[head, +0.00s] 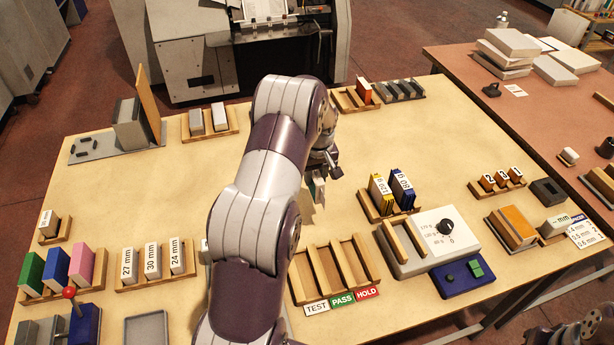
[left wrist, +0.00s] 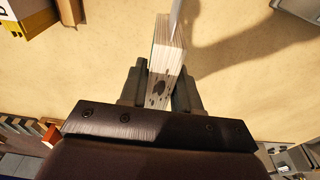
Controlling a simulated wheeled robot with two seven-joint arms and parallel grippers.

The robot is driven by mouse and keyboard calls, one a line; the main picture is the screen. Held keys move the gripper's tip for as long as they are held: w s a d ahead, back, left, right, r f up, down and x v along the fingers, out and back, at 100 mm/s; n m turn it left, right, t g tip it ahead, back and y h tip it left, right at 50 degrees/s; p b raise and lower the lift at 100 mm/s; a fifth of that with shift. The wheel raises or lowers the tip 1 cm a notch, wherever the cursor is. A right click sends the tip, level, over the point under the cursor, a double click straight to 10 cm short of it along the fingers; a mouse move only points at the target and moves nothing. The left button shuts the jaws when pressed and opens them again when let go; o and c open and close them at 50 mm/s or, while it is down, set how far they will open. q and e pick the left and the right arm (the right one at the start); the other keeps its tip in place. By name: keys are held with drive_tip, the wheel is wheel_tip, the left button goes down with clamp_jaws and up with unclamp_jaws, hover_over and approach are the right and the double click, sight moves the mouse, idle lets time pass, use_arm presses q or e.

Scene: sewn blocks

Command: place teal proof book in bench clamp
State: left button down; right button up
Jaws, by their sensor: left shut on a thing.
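My left gripper (head: 325,165) is above the middle of the table, shut on a thin book (head: 318,190). In the head view, a narrow strip of the book shows below the fingers, with a teal side and a pale side. In the left wrist view, the left gripper (left wrist: 158,88) has a finger on each side of the book (left wrist: 166,55), whose pale page edges carry dark marks. A grey base with a grey block and an upright wooden board (head: 149,100) stands at the back left. I cannot tell for sure which fixture is the bench clamp.
A wooden rack (head: 336,272) with TEST, PASS and HOLD labels has empty slots. A rack with yellow and blue books (head: 391,192) stands right of the gripper. A red-knobbed lever (head: 70,294) rises at the front left.

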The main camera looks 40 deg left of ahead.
use_arm(q)
drive_tip(key=a+f, duration=0.1)
drive_tip(key=w+a+f, duration=0.1)
drive_tip(key=a, duration=0.1)
drive_tip(key=shift+w+a+f, duration=0.1)
wheel_tip(320, 180, down, 4)
drive_tip(key=shift+r+p, duration=0.25)
drive_tip(key=shift+p, duration=0.8)
drive_tip(key=shift+s+f, duration=0.15)
drive_tip(key=shift+s, duration=0.05)
drive_tip(key=shift+w+f, duration=0.1)
use_arm(e)
drive_tip(key=shift+w+a+r, duration=0.1)
drive_tip(key=shift+w+r, duration=0.1)
drive_tip(key=shift+r, duration=0.4)
drive_tip(key=shift+w+a+r, duration=0.1)
drive_tip(key=shift+w+r, duration=0.1)
drive_tip(key=shift+r, duration=0.4)
use_arm(q)
drive_tip(key=c, duration=1.2)
unclamp_jaws()
drive_tip(key=shift+f, duration=0.15)
drive_tip(key=o, duration=0.4)
use_arm(e)
drive_tip(key=shift+f, duration=0.1)
